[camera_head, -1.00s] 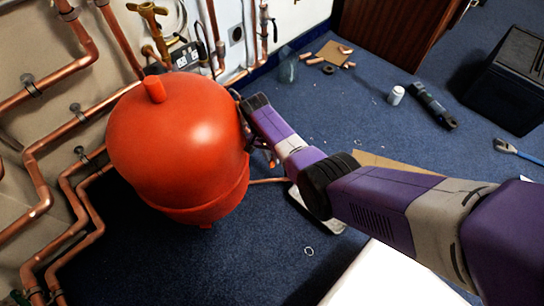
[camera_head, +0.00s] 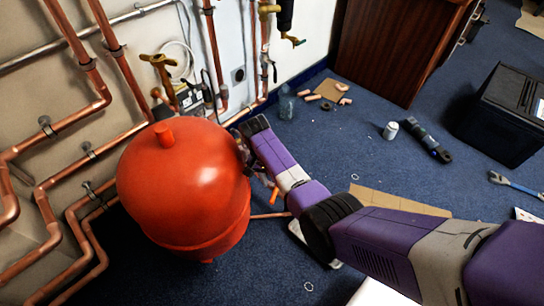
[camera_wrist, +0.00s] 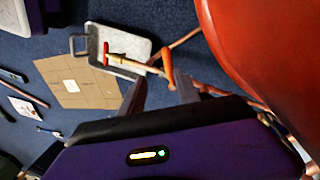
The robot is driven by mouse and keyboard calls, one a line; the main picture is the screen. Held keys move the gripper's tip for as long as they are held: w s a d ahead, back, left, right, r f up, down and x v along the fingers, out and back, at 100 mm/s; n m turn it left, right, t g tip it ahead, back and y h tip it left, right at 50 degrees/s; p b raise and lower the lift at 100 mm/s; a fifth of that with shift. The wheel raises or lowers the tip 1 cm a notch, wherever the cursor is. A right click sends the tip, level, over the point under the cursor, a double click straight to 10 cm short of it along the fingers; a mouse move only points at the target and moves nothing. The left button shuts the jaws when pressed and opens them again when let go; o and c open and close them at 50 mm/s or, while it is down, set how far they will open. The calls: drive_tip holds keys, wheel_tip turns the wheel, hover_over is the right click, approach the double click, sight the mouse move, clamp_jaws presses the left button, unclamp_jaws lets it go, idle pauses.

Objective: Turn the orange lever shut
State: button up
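The orange lever (camera_wrist: 168,66) shows in the wrist view just beyond my fingertips, beside the large red vessel. It points up in that picture and joins a thin copper pipe (camera_wrist: 186,38). In the head view the orange lever (camera_head: 275,196) is a small patch under my wrist, right of the red vessel (camera_head: 185,185). My gripper (camera_wrist: 160,86) is open, with one dark finger on each side of the lever's lower end in the picture. I cannot tell whether the fingers touch it. In the head view my fingers are mostly hidden.
The red vessel stands close beside my gripper. Copper pipes (camera_head: 45,210) line the wall at left.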

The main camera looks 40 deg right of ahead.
wheel_tip(320, 180, up, 11)
drive_tip(key=p, duration=0.4)
drive_tip(key=shift+r, duration=0.1)
